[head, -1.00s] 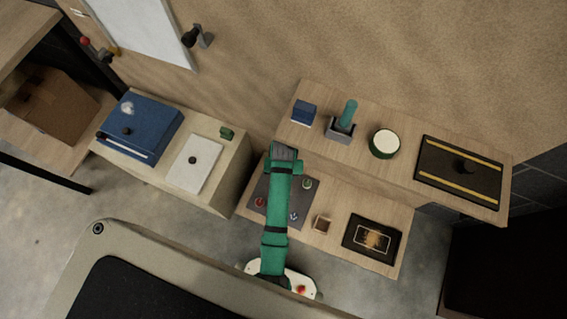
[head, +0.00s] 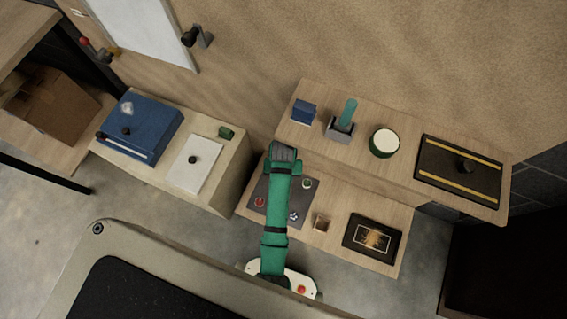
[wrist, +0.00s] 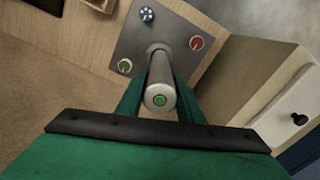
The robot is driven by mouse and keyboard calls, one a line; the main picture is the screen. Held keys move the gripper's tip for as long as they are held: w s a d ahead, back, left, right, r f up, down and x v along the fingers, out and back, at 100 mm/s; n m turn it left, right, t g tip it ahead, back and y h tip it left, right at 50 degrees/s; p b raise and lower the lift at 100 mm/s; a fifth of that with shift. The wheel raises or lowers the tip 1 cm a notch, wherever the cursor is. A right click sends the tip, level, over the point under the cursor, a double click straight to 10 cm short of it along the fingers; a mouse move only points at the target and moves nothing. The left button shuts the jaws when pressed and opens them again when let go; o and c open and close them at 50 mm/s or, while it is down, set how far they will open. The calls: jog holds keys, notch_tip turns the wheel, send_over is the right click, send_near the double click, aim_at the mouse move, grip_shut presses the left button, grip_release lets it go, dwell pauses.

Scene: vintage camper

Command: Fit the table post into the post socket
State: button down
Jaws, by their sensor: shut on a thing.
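My gripper (wrist: 157,82) is shut on the table post (wrist: 161,98), a pale grey cylinder with a green dot on its near end. The fingers hold it from both sides. In the wrist view the post points away from the camera toward a round grey ring (wrist: 158,46), which looks like the post socket, on a dark grey panel (wrist: 130,38). The post's far end overlaps the ring; whether it is inside or just above cannot be told. In the head view my gripper (head: 284,152) is over the panel's back edge, and my arm hides the post and socket.
Red (wrist: 196,43) and green (wrist: 124,66) dials and a blue-white knob (wrist: 146,14) surround the ring. A raised shelf (head: 400,165) with several objects stands behind right. A cream cabinet (head: 223,171) stands close left.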

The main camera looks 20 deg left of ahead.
jog(key=shift+w+d+f, duration=0.1)
jog(key=shift+w+f, duration=0.05)
jog(key=shift+f, duration=2.4)
jog(key=c, duration=1.2)
grip_release()
jog(key=shift+o, duration=0.2)
notch_tip(320, 180, up, 11)
jog(key=shift+f, duration=0.15)
